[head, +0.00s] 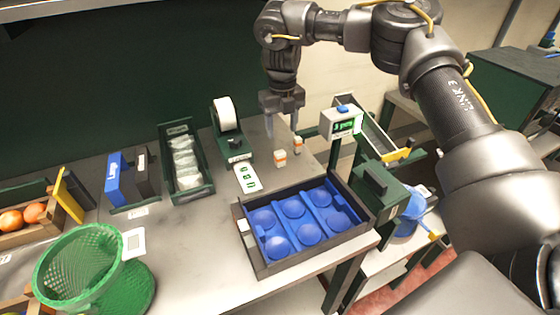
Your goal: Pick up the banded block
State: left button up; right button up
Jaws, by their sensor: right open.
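Two small white-and-orange blocks stand on the grey table below my right gripper. The nearer banded block (280,158) stands left of the other small block (297,144), which is slightly farther back. My right gripper (283,131) points down above and behind them, with its two fingers apart and nothing between them. It appears clear of both blocks. My left gripper is out of the picture.
A dark crate with a blue cupped insert (319,221) sits in front of the blocks. A label roll dispenser (230,138) and a white card (246,177) are to the left. A display box (342,122) stands to the right. A green basket (80,262) is at the front left.

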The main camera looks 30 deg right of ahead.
send_over(280, 152)
notch_tip(280, 152, down, 4)
jog(key=shift+w+d+f, duration=0.1)
jog(key=shift+d, duration=0.05)
jog(key=shift+d+f, duration=0.1)
jog(key=shift+f, duration=0.1)
jog(key=shift+f+p, duration=0.4)
jog(key=shift+f, duration=0.05)
jog(key=f, duration=0.3)
jog(key=f+p, duration=0.1)
jog(key=shift+a+f, duration=0.15)
jog(key=shift+a, duration=0.1)
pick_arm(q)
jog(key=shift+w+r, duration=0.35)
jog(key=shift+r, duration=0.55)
pick_arm(e)
jog(key=shift+c, duration=0.2)
jog(key=c, duration=1)
jog(key=shift+c, duration=0.2)
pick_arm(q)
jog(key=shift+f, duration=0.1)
